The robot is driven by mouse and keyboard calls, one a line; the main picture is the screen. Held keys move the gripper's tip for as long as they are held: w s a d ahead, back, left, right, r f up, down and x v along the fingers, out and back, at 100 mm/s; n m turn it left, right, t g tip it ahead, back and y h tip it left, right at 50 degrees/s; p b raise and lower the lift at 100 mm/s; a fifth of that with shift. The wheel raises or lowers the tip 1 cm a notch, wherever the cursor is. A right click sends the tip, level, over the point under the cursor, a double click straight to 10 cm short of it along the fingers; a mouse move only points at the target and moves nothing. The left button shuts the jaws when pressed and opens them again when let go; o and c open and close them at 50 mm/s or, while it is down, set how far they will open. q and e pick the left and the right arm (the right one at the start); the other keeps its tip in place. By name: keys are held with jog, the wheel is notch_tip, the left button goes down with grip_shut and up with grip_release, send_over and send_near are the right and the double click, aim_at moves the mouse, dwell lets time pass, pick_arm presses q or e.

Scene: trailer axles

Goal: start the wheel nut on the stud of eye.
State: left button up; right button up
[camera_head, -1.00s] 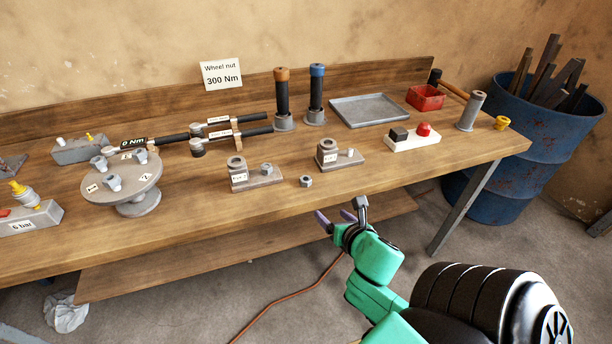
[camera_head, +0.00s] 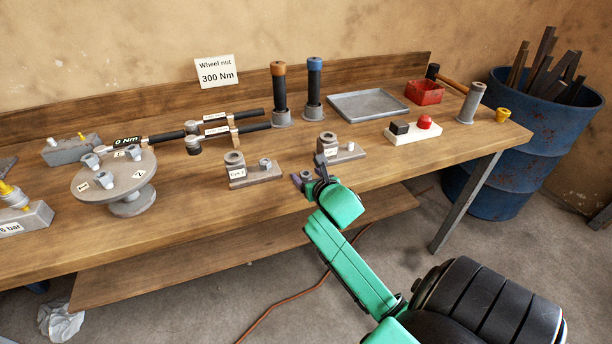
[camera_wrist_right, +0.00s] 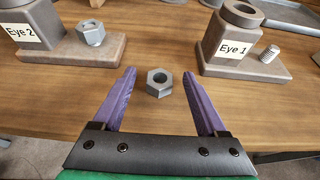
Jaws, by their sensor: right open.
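A loose grey hex wheel nut (camera_wrist_right: 159,83) lies flat on the bench; in the head view it (camera_head: 306,175) is partly hidden by my gripper. My right gripper (camera_head: 309,178) is open over the bench's front edge. In the right wrist view its purple fingers (camera_wrist_right: 163,100) point at the nut, which sits just beyond and between the tips. The Eye 1 block (camera_wrist_right: 234,40) is to the right, with a bare threaded stud (camera_wrist_right: 269,53). The Eye 2 block (camera_wrist_right: 30,42) is to the left, with a nut (camera_wrist_right: 92,33) on its stud. My left gripper is out of view.
A round grey stand (camera_head: 90,178) with several nuts is at left. Torque wrenches (camera_head: 215,131) lie behind the eye blocks. A button box (camera_head: 412,134), a grey tray (camera_head: 368,104) and a red bin (camera_head: 424,92) are to the right. The front strip of bench around the loose nut is clear.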

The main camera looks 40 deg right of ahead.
jog(key=shift+w+f, duration=0.1)
grip_shut()
